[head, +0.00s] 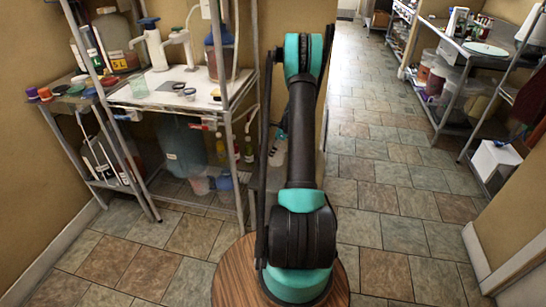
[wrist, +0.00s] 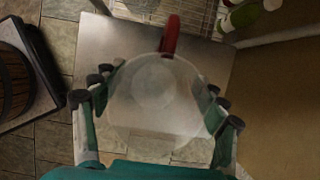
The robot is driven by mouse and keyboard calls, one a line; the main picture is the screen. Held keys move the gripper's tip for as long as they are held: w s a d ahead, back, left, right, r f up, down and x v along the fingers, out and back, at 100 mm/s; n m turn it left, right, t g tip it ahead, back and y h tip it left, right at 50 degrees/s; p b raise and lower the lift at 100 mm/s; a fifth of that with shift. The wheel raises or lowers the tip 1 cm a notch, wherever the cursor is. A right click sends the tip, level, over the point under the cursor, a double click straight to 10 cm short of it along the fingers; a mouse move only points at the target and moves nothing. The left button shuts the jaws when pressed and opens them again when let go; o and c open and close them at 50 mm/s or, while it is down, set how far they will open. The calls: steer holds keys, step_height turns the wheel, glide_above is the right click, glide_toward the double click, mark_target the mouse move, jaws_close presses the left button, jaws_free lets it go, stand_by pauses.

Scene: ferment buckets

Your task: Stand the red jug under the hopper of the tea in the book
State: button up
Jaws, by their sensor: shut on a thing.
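The red jug is a translucent, round vessel (wrist: 150,95) with a red handle (wrist: 171,37) pointing up in the wrist view. My gripper (wrist: 155,92) is shut on it, with fingers at its left and right sides. A pale metal surface (wrist: 95,45) lies below the jug; I cannot tell whether they touch. In the head view my arm stands in the middle, and the gripper and jug are hidden. I cannot make out a book or pick out its hopper.
A metal rack (head: 226,105) at left holds a big blue-green container (head: 181,145), pump bottles (head: 151,45) and small bottles. A wooden barrel (wrist: 14,80) stands at left in the wrist view; bottles (wrist: 245,14) are at upper right. The tiled floor (head: 375,205) right of my arm is clear.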

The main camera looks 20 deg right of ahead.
steer(key=shift+f, duration=2.05)
steer(key=shift+f, duration=0.15)
steer(key=o, duration=1.2)
steer(key=shift+c, duration=0.2)
